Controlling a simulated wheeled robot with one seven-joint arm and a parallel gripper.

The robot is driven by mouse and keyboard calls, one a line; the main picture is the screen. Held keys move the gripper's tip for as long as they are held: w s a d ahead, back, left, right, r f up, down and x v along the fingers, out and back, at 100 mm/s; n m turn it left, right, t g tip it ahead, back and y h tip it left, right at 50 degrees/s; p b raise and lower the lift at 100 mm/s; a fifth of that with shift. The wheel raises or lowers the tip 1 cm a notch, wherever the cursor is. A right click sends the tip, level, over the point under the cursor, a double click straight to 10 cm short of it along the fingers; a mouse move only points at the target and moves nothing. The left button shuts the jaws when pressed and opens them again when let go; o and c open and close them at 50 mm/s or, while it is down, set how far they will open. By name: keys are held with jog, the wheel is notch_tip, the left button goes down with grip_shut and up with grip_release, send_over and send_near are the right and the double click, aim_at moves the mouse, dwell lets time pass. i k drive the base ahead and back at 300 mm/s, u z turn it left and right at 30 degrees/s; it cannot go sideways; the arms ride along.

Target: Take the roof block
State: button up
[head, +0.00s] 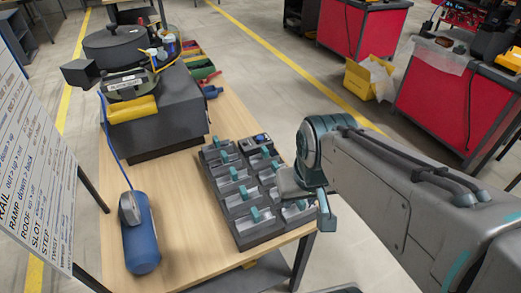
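A dark grey tray (262,237) with two columns of compartments lies on the wooden table. Small teal pieces (255,214) show in or at several compartments. They are too small for me to tell which one, if any, is the roof block. My gripper (322,219) is at the right side of the tray, by the table's right edge. My wrist hides part of the tray's right column. The fingertips are too unclear to show whether they are open or shut, and I see no held block.
A dark feeder machine (165,118) with a round bowl (114,42) stands at the table's far end. A blue cylinder (140,238) lies at the near left. A sign board (30,150) with words including ROOF stands at the left. Bare wood (183,215) is left of the tray.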

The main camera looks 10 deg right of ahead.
aim_at(266, 156)
jog(key=k, duration=0.3)
jog(key=z, duration=1.6)
jog(key=i, duration=3.25)
jog(key=u, duration=3.95)
jog(key=i, duration=1)
